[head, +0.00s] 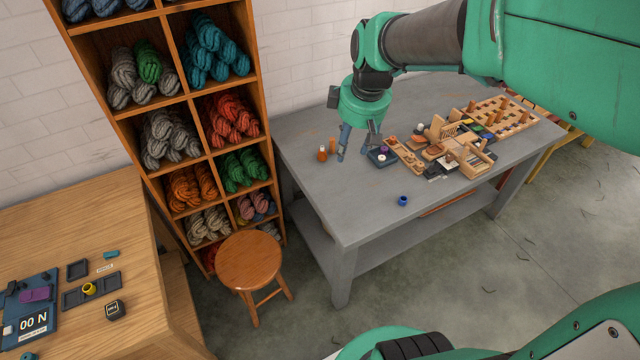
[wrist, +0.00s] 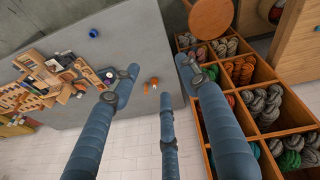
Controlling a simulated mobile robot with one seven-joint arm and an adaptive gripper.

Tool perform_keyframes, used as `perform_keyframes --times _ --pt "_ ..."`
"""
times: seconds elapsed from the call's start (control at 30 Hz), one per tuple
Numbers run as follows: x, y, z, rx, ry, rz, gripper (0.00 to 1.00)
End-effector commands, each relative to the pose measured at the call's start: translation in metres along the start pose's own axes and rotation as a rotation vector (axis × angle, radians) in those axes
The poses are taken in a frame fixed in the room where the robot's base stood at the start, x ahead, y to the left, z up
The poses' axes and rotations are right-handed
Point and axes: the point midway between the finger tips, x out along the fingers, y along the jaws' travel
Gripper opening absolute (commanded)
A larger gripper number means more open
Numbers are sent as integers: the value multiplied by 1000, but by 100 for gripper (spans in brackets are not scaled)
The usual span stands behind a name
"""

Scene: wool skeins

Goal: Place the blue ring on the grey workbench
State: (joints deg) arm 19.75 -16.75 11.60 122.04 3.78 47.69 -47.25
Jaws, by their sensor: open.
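The blue ring (head: 403,201) sits on the grey workbench (head: 330,180), near its front edge, with clear surface around it. In the wrist view the blue ring (wrist: 93,33) is at the upper left, on the grey bench top (wrist: 130,45). My gripper (head: 357,148) is over the left part of the bench, to the left of and behind the ring. Its fingers are spread with nothing between them, and in the wrist view the fingers (wrist: 158,78) also stand apart. The ring is not touched by the gripper.
A stool (head: 250,260) and yarn shelf (head: 200,130) are left. The bench's front left is bare.

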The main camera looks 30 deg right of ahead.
Motion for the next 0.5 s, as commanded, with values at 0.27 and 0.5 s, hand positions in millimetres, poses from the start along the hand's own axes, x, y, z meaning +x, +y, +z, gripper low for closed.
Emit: perform_keyframes --times 0.27,0.5 --pt "-56 -82 9 153 79 29 45" --pt "-89 -144 33 295 153 30 45"
